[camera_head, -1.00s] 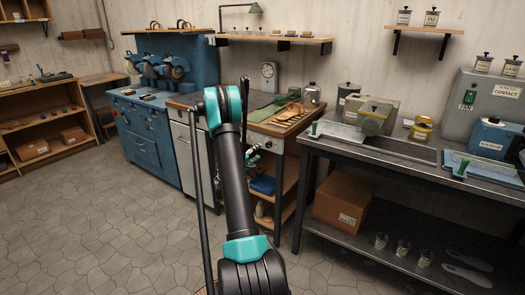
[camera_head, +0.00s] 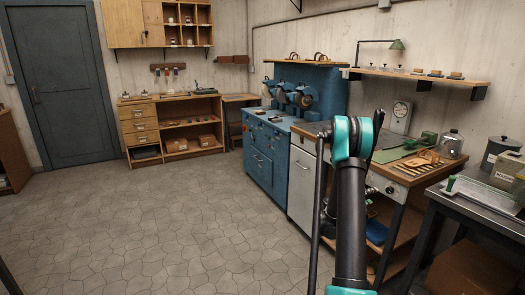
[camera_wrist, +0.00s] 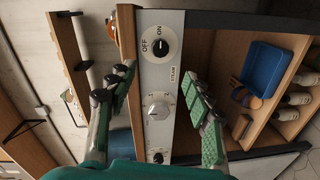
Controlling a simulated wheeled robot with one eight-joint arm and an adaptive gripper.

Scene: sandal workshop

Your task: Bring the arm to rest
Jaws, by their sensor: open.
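My arm (camera_head: 350,210) rises in front of the workbench in the head view, with a teal joint at its top. My gripper is mostly hidden behind the arm there. In the wrist view my gripper (camera_wrist: 156,84) is open, its two green-padded fingers wide apart with nothing between them. Behind the fingers is a pale control panel (camera_wrist: 160,80) with an OFF/ON knob, a STEAM label and further dials. I cannot tell the exact gap between fingers and panel.
A wooden bench (camera_head: 418,178) and a dark metal table (camera_head: 480,205) stand at the right. A blue grinder cabinet (camera_head: 263,160) is left of the bench. A blue tray (camera_wrist: 265,68) sits on the shelf beside the panel. The stone floor (camera_head: 150,220) at the left is clear.

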